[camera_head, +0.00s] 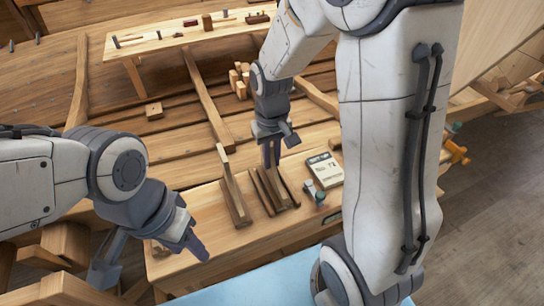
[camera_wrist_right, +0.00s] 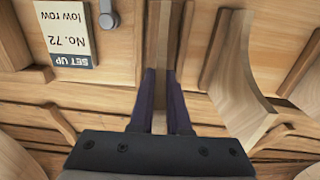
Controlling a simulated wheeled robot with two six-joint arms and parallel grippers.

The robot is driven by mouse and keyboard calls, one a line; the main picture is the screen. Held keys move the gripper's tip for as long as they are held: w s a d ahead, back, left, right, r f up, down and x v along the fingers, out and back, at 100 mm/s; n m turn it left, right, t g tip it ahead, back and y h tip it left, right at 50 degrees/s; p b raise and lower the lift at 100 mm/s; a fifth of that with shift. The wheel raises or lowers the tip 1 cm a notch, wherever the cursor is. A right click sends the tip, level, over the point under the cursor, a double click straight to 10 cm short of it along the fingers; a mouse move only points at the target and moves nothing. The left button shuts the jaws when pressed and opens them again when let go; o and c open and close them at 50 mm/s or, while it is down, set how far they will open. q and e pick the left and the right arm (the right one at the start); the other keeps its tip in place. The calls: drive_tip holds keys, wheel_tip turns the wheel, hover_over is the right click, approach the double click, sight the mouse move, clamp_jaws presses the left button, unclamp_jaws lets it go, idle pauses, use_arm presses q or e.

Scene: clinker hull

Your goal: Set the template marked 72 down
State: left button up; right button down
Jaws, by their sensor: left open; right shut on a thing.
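My right gripper (camera_head: 271,160) points down over the bench and is shut on a thin wooden template, seen edge-on between the fingers (camera_wrist_right: 160,120) in the right wrist view as a pale strip (camera_wrist_right: 158,60). No number shows on it. In the head view its lower part is among slim upright boards (camera_head: 272,190), so I cannot tell whether it touches the bench. A card (camera_head: 325,170) reading "SET UP No. 72 low row" lies to the right; it also shows in the wrist view (camera_wrist_right: 68,32). My left gripper (camera_head: 148,248) is open and empty at the bench's left front.
A separate curved board (camera_head: 233,190) stands left of the held template; it also shows in the wrist view (camera_wrist_right: 243,85). A far bench (camera_head: 190,35) holds tools. The left bench top (camera_head: 200,210) is clear.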

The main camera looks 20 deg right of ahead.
sight(272, 173)
drive_tip(key=c, duration=0.9)
unclamp_jaws()
drive_tip(key=shift+f, duration=0.1)
drive_tip(key=shift+r, duration=0.2)
wheel_tip(272, 173, up, 12)
drive_tip(key=shift+s+a+f+n+y+b, duration=0.15)
drive_tip(key=shift+s+a+f+n+b, duration=0.3)
drive_tip(key=shift+s+a+f+n, duration=1.5)
drive_tip(key=shift+s+a+f+n+y+b, duration=0.25)
drive_tip(key=shift+s+a+f+b, duration=0.45)
drive_tip(key=shift+s+a, duration=2.45)
drive_tip(key=shift+s+a+f+n+y+b, duration=0.2)
drive_tip(key=shift+s+a+f+n, duration=1.15)
drive_tip(key=shift+s, duration=2.65)
